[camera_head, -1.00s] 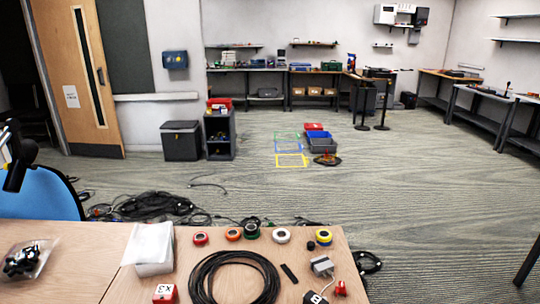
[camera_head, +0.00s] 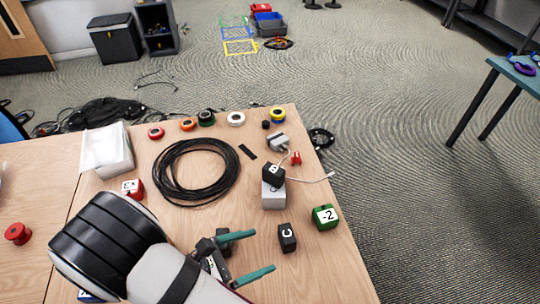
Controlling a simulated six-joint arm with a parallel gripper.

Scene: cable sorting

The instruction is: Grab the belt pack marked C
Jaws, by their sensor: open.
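The belt pack marked C (camera_head: 287,238) is a small black box with a white label, standing on the wooden table near its right side. My gripper (camera_head: 252,254) is open and empty, with two teal fingers pointing right towards the belt pack. The fingertips are a little to the left of it and apart from it. Another black box (camera_head: 272,173), its label seemingly a B, sits on a grey block (camera_head: 273,195) behind the C pack.
A green box marked -2 (camera_head: 326,217) stands right of the C pack, near the table edge. A coiled black cable (camera_head: 160,172) lies behind my arm. Tape rolls (camera_head: 236,118) line the back edge. A red-and-white box (camera_head: 133,188) is at left.

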